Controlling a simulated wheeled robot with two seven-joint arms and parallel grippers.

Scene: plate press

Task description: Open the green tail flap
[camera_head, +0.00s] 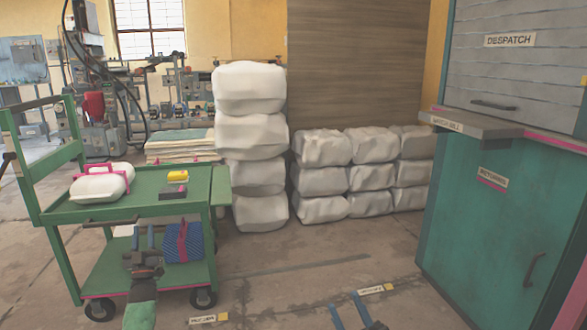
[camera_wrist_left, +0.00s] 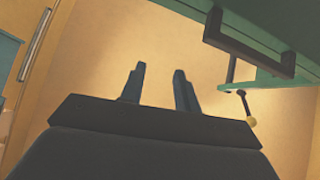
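A green cart (camera_head: 140,204) stands at the left. A green panel (camera_head: 222,187) at the right end of its upper deck looks like the tail flap; I cannot tell its exact angle. A black bar handle (camera_head: 103,224) is on the cart's near side. My left gripper (camera_head: 143,236) is open and empty in front of the cart, right of that handle. In the left wrist view its fingers (camera_wrist_left: 159,85) are apart, with a green part (camera_wrist_left: 268,40) and a black handle (camera_wrist_left: 250,50) to the upper right. My right gripper (camera_head: 349,311) is open and empty at the bottom edge.
White sacks (camera_head: 250,135) are stacked behind. A teal cabinet (camera_head: 500,215) stands right. Floor between cart and cabinet is mostly clear.

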